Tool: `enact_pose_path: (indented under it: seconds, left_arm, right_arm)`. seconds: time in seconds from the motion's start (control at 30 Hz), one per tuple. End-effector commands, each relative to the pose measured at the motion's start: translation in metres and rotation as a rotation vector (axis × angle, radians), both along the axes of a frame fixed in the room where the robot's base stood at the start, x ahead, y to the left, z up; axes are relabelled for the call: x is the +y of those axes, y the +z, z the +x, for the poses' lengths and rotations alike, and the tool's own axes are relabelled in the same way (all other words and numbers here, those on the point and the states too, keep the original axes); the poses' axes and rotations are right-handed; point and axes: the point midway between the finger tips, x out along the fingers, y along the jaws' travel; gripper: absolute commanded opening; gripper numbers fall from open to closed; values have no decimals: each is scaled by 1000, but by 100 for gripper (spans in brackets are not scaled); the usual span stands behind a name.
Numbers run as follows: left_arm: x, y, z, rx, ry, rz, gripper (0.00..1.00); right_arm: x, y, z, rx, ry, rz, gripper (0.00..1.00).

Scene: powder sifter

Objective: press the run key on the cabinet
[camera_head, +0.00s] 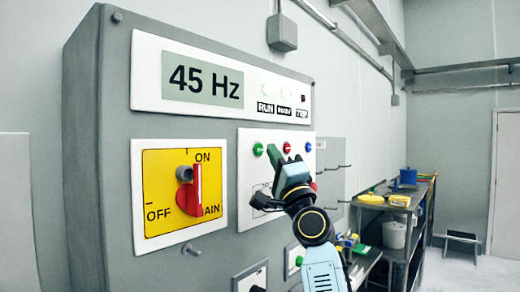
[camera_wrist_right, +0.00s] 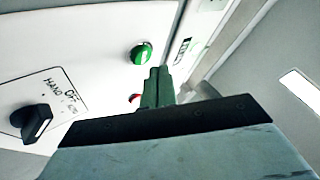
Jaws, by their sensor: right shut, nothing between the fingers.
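The grey cabinet (camera_head: 85,150) fills the left of the head view. No lettering on these buttons is readable. The green button also shows in the right wrist view (camera_wrist_right: 141,53). My right gripper (camera_head: 273,151) is shut and empty, its green fingertips just right of the green button in the head view. In the wrist view the closed fingertips (camera_wrist_right: 158,72) are beside and below that button, seemingly apart from it. My left gripper is out of view.
The display (camera_head: 203,80) reads 45 Hz. A red rotary switch (camera_head: 188,190) on a yellow plate is at left. A black HAND/OFF selector (camera_wrist_right: 32,123) is below the green button. A cluttered shelf (camera_head: 385,207) stands right of the cabinet.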

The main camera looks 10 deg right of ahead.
Motion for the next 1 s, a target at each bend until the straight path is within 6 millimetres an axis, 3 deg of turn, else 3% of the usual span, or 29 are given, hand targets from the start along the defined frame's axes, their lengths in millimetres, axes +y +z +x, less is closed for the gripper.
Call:
enact_pose_path:
  seconds: [0.4, 1.0]
  left_arm:
    - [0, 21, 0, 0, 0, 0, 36]
    - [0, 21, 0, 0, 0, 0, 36]
  right_arm:
    - [-25, 2, -32, 0, -2, -1, 0]
    - [-27, 1, -35, 0, -1, -1, 0]
